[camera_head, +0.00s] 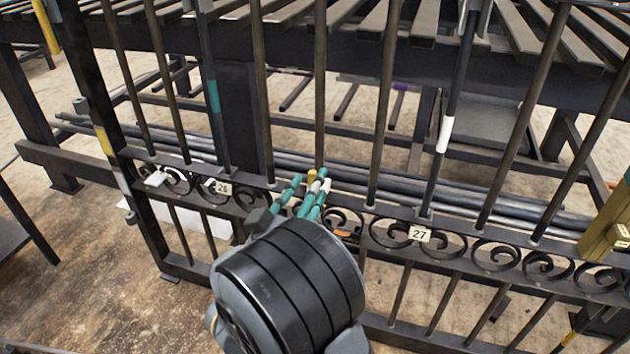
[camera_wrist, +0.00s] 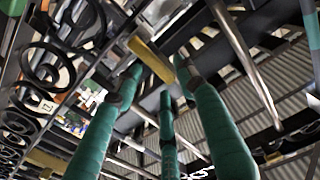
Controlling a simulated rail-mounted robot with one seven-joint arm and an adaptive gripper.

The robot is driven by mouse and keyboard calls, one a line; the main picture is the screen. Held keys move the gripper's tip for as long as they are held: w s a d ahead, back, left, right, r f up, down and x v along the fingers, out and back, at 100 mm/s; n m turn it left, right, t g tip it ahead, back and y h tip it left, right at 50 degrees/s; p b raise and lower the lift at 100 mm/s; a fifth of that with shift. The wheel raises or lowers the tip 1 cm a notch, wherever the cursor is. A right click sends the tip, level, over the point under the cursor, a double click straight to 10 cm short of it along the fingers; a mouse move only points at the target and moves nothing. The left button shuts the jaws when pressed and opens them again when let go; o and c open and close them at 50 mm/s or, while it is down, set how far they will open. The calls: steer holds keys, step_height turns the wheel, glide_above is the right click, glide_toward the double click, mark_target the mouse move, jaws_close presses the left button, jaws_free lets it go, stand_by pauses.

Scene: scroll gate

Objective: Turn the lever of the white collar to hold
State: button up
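A white collar-like band (camera_head: 446,134) sits around a dark upright bar, above the tag 27, in the head view. I cannot make out a lever on it. My gripper (camera_head: 311,186), with teal-green fingers, is at the scroll rail left of tag 27, well left of and below that band. A small yellow piece (camera_head: 311,176) shows by the fingertips, with a small white patch beside it. In the wrist view the three fingers stand apart (camera_wrist: 160,80), and a yellow bar (camera_wrist: 152,60) shows between or beyond the tips. I cannot tell whether they touch it.
A teal band (camera_head: 214,96) is on another bar above tag 26 (camera_head: 222,187). Tag 27 (camera_head: 419,233) hangs on the scroll rail (camera_head: 480,240). Close upright bars stand around my gripper. A yellow block (camera_head: 606,228) is at the right edge. Racks and long pipes lie behind the gate.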

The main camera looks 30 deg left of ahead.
steer(key=shift+x, duration=1.5)
steer(key=shift+c, duration=0.7)
steer(key=c, duration=0.8)
jaws_close()
